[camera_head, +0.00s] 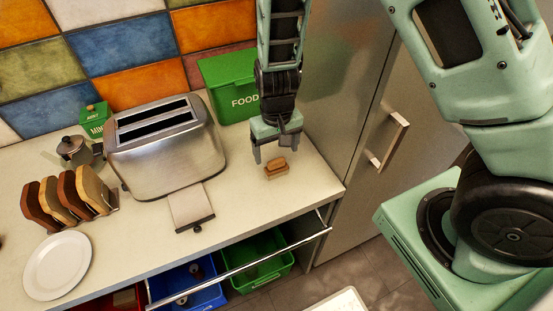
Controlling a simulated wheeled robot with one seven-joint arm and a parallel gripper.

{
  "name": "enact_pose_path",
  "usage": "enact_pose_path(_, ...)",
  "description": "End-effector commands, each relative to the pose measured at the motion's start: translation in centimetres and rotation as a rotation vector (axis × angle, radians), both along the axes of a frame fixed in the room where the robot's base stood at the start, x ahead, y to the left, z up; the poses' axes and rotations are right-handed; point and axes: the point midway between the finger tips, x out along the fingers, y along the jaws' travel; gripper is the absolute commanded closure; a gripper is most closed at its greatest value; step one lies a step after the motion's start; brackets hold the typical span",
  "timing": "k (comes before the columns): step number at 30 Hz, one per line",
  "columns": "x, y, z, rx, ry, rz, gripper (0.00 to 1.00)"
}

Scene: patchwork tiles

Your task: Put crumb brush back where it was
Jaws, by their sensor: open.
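The crumb brush (277,170), a small brown wooden block with a raised top, rests on the pale counter near its right end. My gripper (277,152) points down over it with its fingers apart. The fingertips are close to the brush's upper side; I cannot tell whether they touch it. Nothing is held between them.
A steel toaster (168,155) stands left of my gripper, its crumb tray (190,207) sticking out in front. A green food bin (229,88) is behind. A toast rack (66,195) and white plate (58,265) are left. An open drawer (262,262) holds coloured bins.

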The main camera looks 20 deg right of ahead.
Motion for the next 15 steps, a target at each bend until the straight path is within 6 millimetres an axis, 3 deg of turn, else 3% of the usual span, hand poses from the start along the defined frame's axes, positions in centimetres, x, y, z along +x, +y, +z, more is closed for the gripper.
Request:
enact_pose_path(6, 0.0, 0.1, 4.4, 0.001, -0.003, 0.002, 0.19)
enact_pose_path(15, -0.8, 0.8, 7.4, 0.019, 0.006, 0.022, 0.19)
